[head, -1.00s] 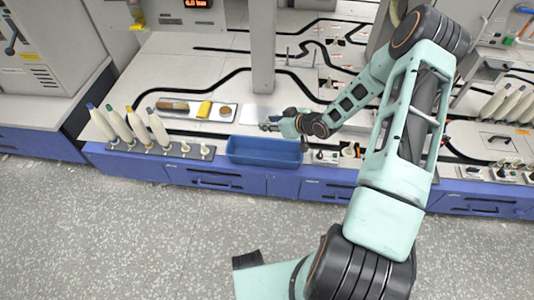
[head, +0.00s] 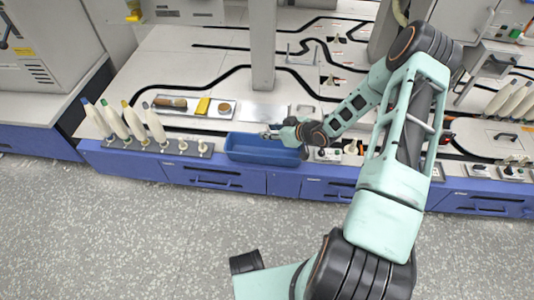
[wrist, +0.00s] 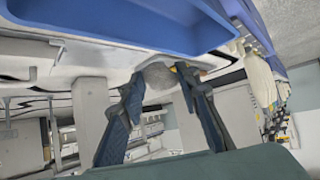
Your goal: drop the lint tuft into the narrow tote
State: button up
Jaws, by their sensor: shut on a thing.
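The narrow tote (head: 262,157) is a long blue open bin at the front edge of the bench in the head view. It also fills the top of the wrist view (wrist: 130,32). My gripper (head: 268,133) is at the tote's back rim, toward its right half. In the wrist view my gripper (wrist: 158,82) is shut on a grey, fuzzy lint tuft (wrist: 156,74), held between its two fingertips. The tuft appears just beside the tote's wall there; its height above the rim is hard to tell. The tuft is too small to make out in the head view.
A tray with a brush (head: 171,102), a yellow block (head: 203,106) and a round piece (head: 225,108) lies behind the tote to the left. Several bobbins (head: 135,122) stand left of it. A grey post (head: 263,45) rises behind. Small switches (head: 328,154) sit to the right.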

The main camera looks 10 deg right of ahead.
jog(key=o, duration=0.7)
jog(key=shift+o, duration=0.2)
jog(key=v, duration=1.2)
jog(key=shift+d, duration=0.1)
